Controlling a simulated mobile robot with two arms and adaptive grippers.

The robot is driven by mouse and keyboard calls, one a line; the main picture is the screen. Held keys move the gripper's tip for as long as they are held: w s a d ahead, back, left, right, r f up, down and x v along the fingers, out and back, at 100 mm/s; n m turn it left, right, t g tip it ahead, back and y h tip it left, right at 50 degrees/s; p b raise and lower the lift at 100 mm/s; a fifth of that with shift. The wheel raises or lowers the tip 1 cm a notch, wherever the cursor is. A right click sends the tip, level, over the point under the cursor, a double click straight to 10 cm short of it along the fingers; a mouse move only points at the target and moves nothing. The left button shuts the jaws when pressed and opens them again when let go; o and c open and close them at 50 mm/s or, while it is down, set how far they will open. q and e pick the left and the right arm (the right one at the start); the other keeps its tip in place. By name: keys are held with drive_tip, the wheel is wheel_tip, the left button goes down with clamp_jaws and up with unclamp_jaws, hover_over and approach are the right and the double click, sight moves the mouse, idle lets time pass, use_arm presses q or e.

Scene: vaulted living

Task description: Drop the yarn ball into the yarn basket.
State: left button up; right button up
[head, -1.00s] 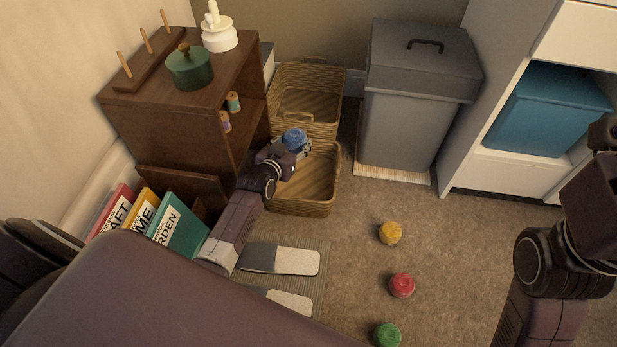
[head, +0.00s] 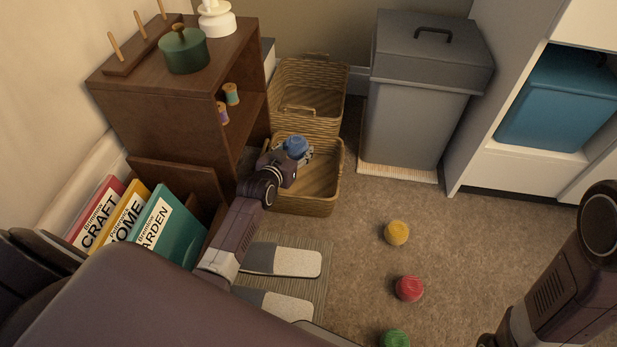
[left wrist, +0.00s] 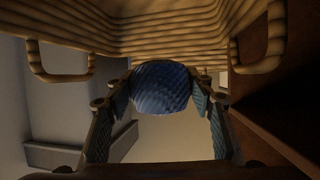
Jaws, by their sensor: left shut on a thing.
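The blue yarn ball (head: 297,146) is held in my left gripper (head: 300,151), whose fingers are closed on its sides. In the left wrist view the ball (left wrist: 161,88) sits between the two fingers (left wrist: 161,101). In the head view, gripper and ball are over the back left part of the front wicker basket (head: 305,207). A taller wicker basket (head: 318,112) stands right behind it. Wicker with loop handles (left wrist: 160,35) fills the top of the wrist view. My right arm shows at the right, but its gripper is out of the picture.
A brown shelf unit (head: 150,128) stands close left of the baskets, and a grey lidded bin (head: 405,122) to the right. Yellow (head: 396,232), red (head: 409,289) and green (head: 396,339) balls lie on the carpet. Slippers (head: 297,263) lie on a mat.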

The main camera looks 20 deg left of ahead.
use_arm(q)
drive_tip(key=o, duration=1.2)
drive_tip(key=shift+s, duration=0.15)
drive_tip(key=v, duration=1.1)
drive_tip(key=shift+s+r, duration=0.15)
drive_tip(key=shift+s, duration=0.2)
